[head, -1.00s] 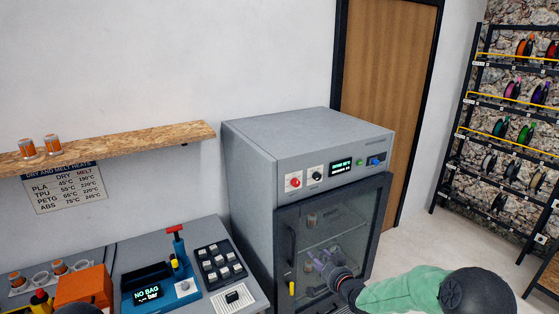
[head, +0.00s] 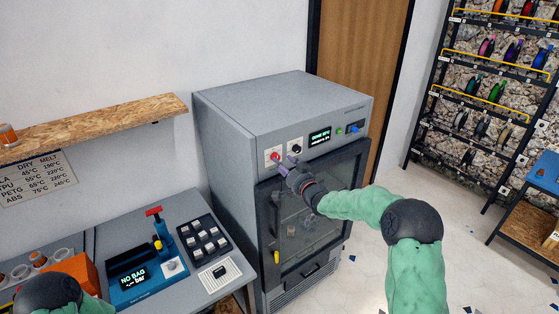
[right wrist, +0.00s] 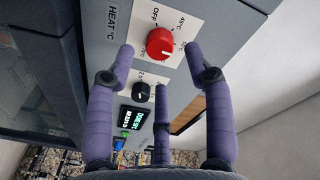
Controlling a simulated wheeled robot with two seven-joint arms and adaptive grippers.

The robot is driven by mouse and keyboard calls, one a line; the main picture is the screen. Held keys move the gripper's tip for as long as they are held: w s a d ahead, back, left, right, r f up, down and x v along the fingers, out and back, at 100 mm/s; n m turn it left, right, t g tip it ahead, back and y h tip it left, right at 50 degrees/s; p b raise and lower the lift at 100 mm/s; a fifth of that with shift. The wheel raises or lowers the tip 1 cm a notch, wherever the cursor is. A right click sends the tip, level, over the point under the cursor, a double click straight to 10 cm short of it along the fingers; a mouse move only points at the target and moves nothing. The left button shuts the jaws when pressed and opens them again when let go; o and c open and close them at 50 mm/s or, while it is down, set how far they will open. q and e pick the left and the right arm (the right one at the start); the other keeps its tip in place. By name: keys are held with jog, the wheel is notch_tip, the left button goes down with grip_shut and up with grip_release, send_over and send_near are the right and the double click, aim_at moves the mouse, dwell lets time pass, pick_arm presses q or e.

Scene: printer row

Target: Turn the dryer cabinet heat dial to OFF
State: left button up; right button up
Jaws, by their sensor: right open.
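The dryer cabinet (head: 240,120) is a grey box with a dark-framed glass door. Its red heat dial (head: 276,156) sits on a white plate at the left of the top panel. In the right wrist view the red dial (right wrist: 160,42) shows close, with OFF and 45°C printed around it; I cannot tell where its pointer stands. My right gripper (head: 288,166) is open just in front of the dial. In the right wrist view its purple fingers (right wrist: 158,62) spread around the dial, apparently not touching it. My left gripper is out of view.
A black knob (head: 295,148), a lit display (head: 320,136) and green and blue buttons sit right of the dial. The glass door (head: 315,200) is shut below. A bench (head: 195,288) with a blue sealer (head: 135,285) stands left. Open floor lies to the right.

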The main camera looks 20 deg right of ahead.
jog(key=shift+x, duration=1.55)
grip_shut()
